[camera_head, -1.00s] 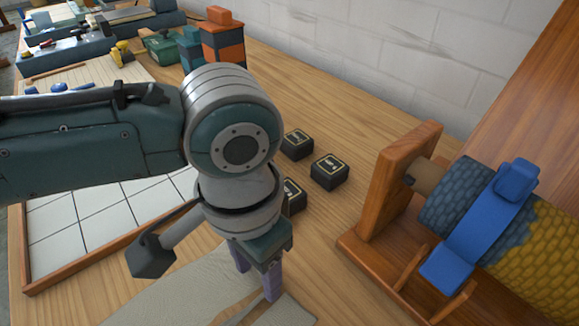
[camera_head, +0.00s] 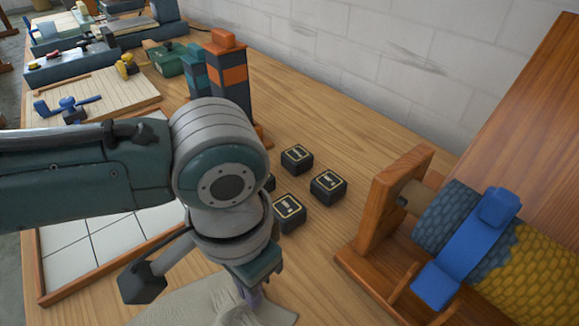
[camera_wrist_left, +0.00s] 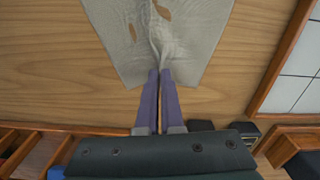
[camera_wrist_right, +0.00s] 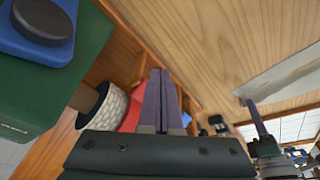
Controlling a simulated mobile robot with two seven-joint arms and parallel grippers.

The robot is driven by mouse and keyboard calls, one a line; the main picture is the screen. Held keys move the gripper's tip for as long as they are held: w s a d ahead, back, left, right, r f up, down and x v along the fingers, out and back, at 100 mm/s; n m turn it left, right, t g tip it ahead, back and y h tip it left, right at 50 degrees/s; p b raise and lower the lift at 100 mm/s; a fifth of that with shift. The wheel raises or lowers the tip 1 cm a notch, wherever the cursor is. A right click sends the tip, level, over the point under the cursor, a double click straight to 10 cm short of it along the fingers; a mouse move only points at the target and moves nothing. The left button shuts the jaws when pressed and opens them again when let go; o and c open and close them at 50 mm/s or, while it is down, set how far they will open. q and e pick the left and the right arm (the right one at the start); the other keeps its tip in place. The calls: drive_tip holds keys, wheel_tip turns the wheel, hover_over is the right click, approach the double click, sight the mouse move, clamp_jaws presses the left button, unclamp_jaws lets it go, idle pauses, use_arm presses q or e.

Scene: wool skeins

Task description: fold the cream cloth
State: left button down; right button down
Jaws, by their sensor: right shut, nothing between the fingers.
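The cream cloth (camera_head: 185,308) lies on the wooden bench at the bottom of the head view, partly hidden by my left arm. In the left wrist view the cloth (camera_wrist_left: 185,40) is creased, with a ridge running to my fingertips and two brown wood-coloured patches showing in it. My left gripper (camera_head: 250,298) points down at the cloth; in its wrist view its fingers (camera_wrist_left: 159,72) are together on the cloth's near edge. My right gripper (camera_wrist_right: 160,72) is shut and empty, away from the cloth (camera_wrist_right: 285,78), which shows at the right of its view.
Black labelled blocks (camera_head: 328,187) stand behind my left gripper. A wooden stand (camera_head: 392,205) with a blue and yellow roll (camera_head: 535,265) is at right. A framed white tile board (camera_head: 110,245) lies at left. In the right wrist view a green box (camera_wrist_right: 50,75) and white spool (camera_wrist_right: 112,108) are close.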

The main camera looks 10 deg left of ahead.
use_arm(q)
drive_tip(key=s+a+r+p, duration=0.4)
drive_tip(key=s+r+p, duration=0.35)
drive_tip(key=p, duration=0.65)
drive_tip(key=s+a, duration=0.1)
drive_tip(key=s+a+f, duration=0.1)
drive_tip(key=s, duration=0.1)
drive_tip(key=s+a+f, duration=0.1)
drive_tip(key=s, duration=0.1)
drive_tip(key=shift+s+a+f+p, duration=0.1)
drive_tip(key=shift+f+p, duration=0.1)
drive_tip(key=shift+p, duration=0.2)
drive_tip(key=s+f+b, duration=0.1)
drive_tip(key=s+a+f, duration=0.1)
drive_tip(key=f, duration=0.1)
drive_tip(key=s+a+f+b, duration=0.1)
drive_tip(key=f, duration=0.1)
drive_tip(key=shift+s+b, duration=0.2)
drive_tip(key=shift+b, duration=0.1)
drive_tip(key=shift+s+a+f, duration=0.2)
drive_tip(key=shift+s, duration=0.05)
drive_tip(key=c, duration=1.5)
unclamp_jaws()
drive_tip(key=shift+c, duration=0.2)
drive_tip(key=o, duration=1.5)
drive_tip(key=shift+o, duration=0.2)
